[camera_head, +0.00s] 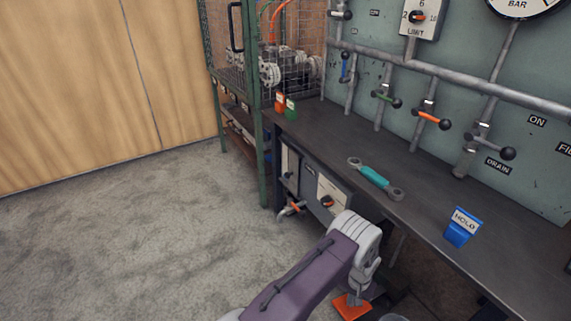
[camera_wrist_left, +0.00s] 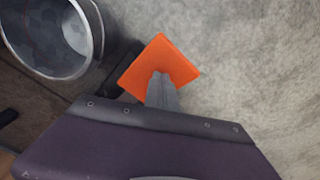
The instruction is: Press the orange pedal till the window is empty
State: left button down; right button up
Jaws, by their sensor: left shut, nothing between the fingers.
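The orange pedal (camera_head: 350,308) is low down beneath the front of the bench, at the bottom of the head view. In the left wrist view the pedal (camera_wrist_left: 160,66) is a flat orange square. My left gripper (camera_head: 353,297) points down at the pedal, its fingers closed with nothing between them. In the left wrist view its fingertips (camera_wrist_left: 160,78) overlap the middle of the pedal. I cannot tell whether they touch it or how far it is pressed. I cannot make out a window. My right gripper is not in view.
A metal bucket (camera_wrist_left: 55,35) stands close beside the pedal. The dark bench top (camera_head: 330,138) carries a teal-handled wrench (camera_head: 375,178) and a blue HOLD sign (camera_head: 462,228). Pipes with valve handles run along the back panel. The concrete floor (camera_head: 130,230) at left is clear.

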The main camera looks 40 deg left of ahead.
pick_arm(q)
jog(key=shift+f, duration=0.1)
jog(key=shift+f+b, duration=3.4)
jog(key=shift+f, duration=0.9)
notch_tip(320, 180, up, 9)
jog(key=p, duration=0.8)
jog(key=shift+r, duration=0.1)
jog(key=shift+f, duration=0.2)
jog(key=shift+r, duration=0.1)
